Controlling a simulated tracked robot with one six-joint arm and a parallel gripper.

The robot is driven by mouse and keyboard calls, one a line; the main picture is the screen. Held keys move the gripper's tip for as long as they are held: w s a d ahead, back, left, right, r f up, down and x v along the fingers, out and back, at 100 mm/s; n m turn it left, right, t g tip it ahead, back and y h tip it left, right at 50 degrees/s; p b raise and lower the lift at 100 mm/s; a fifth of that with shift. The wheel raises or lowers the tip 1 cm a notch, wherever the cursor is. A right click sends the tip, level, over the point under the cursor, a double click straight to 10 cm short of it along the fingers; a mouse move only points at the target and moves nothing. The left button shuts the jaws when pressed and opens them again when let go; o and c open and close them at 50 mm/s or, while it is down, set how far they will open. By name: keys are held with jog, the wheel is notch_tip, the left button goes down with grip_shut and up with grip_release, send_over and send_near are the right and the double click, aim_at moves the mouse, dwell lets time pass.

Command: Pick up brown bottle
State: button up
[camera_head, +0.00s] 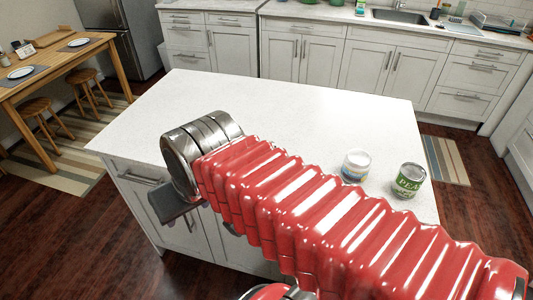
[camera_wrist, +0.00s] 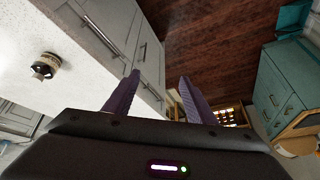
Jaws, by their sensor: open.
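A small round dark-brown and cream object (camera_wrist: 46,66) stands on the white worktop in the wrist view, left of my fingers. It may be the brown bottle, but its shape is too small and foreshortened to be sure. I cannot make it out in the head view, where my red arm covers part of the worktop. My gripper (camera_wrist: 159,76) shows two purple fingers spread apart with nothing between them. It points past the worktop's edge, towards cabinet fronts and the floor, apart from the object.
The white island (camera_head: 270,115) holds a white-and-blue tub (camera_head: 356,167) and a green-labelled can (camera_head: 409,181) at its right. Its far middle is clear. A wooden table (camera_head: 60,60) with plates and stools (camera_head: 38,108) stands at left. Counters with a sink (camera_head: 402,15) line the back.

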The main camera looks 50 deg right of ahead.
jog(key=o, duration=0.4)
jog(key=w+d+r+m, duration=0.1)
jog(key=w+d+m, duration=0.2)
jog(key=d+m, duration=0.3)
jog(key=shift+w+d+r+m+g, duration=0.25)
jog(key=shift+w+r+m+g, duration=0.15)
jog(key=shift+m, duration=0.7)
jog(key=m+y, duration=0.1)
jog(key=m, duration=2.3)
send_near(268, 140)
notch_tip(268, 140, up, 2)
jog(key=shift+s+d, duration=0.1)
jog(key=shift+s, duration=0.2)
jog(key=x, duration=0.8)
jog(key=shift+f, duration=0.25)
